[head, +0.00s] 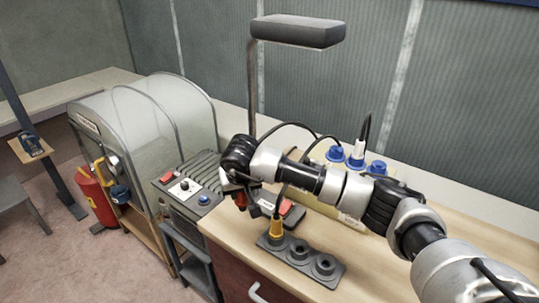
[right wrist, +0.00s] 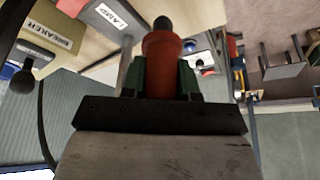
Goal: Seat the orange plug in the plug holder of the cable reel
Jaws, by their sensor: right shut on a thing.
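My right gripper (head: 240,190) is shut on a red plug (right wrist: 164,65), held between green finger pads with its dark tip away from the palm. In the head view the red plug (head: 240,200) shows only in part below the gripper, above the bench's left end. A yellow-orange plug (head: 277,228) with a black cable stands upright at the left end of a grey strip (head: 301,262) with round sockets. The two sockets to its right look empty. I cannot make out a cable reel for certain. My left gripper is not in view.
A grey box with a red switch (head: 190,186) stands left of the bench. A red and dark object (head: 290,212) lies behind the strip. Blue fittings (head: 336,153) sit on a box at the back. A lamp post (head: 252,90) rises behind my arm.

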